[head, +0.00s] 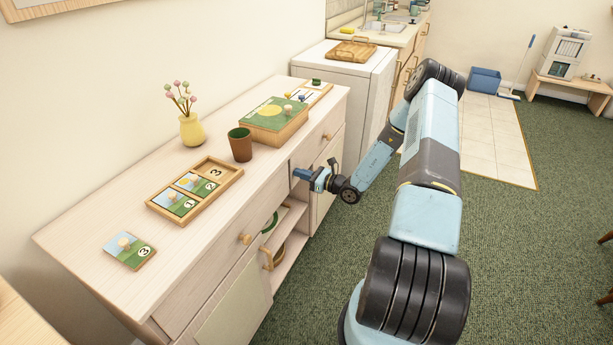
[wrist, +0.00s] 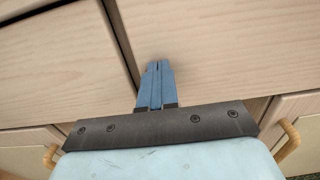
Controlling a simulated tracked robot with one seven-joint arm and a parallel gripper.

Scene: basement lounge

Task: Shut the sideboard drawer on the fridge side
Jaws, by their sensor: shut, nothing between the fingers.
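The pale wood sideboard (head: 95,235) stands along the left wall. Its fridge-side drawer (head: 312,150) has a round knob (head: 327,136) and sits at the far end, close to the white fridge (head: 345,85). It looks flush or nearly so; I cannot tell whether a small gap remains. My gripper (head: 300,174) is shut and empty, at the sideboard front by that drawer's near end. In the wrist view my closed blue fingers (wrist: 158,66) point at pale wood fronts, just right of a dark seam. Whether they touch is unclear.
The near drawer (head: 215,275) has its own knob (head: 245,239). Open shelves (head: 285,240) lie below. On top stand a yellow vase (head: 192,130), a brown cup (head: 240,145), a puzzle tray (head: 215,187) and a green box (head: 272,122). The carpet to the right is clear.

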